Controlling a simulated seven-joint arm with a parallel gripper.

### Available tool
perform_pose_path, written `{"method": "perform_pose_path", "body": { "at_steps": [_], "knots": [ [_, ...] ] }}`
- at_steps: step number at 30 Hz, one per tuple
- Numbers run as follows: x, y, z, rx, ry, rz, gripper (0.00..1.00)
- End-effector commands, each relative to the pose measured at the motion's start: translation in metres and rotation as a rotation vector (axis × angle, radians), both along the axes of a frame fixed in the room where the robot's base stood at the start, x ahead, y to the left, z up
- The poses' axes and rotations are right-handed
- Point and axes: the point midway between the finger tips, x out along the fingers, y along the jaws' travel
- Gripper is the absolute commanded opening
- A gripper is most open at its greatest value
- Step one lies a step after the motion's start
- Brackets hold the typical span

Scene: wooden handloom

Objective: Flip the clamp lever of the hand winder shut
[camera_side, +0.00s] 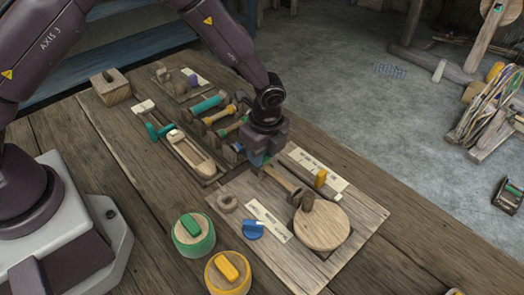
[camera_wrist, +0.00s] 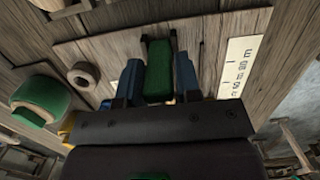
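My gripper (camera_side: 258,160) reaches down at the far left end of the board with the wooden disc. In the wrist view its two blue fingers (camera_wrist: 158,82) stand on either side of a green lever-like piece (camera_wrist: 158,66), with no clear gap. This green piece looks like the clamp lever, between small dark brackets. In the side view my gripper mostly hides it. The hand winder seems to be the wooden mechanism (camera_side: 284,180) running from under my gripper towards the round wooden disc (camera_side: 322,224). The lever's angle is hard to tell.
A yellow slider (camera_side: 320,178) and a scale strip lie beside the mechanism. A wooden ring (camera_side: 228,202), a blue knob (camera_side: 253,229) and green (camera_side: 194,236) and yellow (camera_side: 228,274) lidded pots stand near the front. Colored spools (camera_side: 218,114) and a shuttle tray (camera_side: 192,155) lie left of my gripper.

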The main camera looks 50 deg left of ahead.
Motion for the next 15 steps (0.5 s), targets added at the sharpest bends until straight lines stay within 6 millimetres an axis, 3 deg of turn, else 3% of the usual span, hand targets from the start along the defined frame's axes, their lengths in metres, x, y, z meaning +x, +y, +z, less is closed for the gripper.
{"method": "perform_pose_path", "body": {
  "at_steps": [1,2,11,15],
  "knots": [
    [0.000,0.000,0.000,0.000,-0.001,0.000,0.44],
    [0.000,0.000,0.000,-0.001,-0.001,0.000,0.51],
    [0.000,0.000,0.000,-0.002,-0.001,-0.001,0.51],
    [0.001,-0.002,0.012,-0.004,-0.004,-0.001,0.51]
  ]
}}
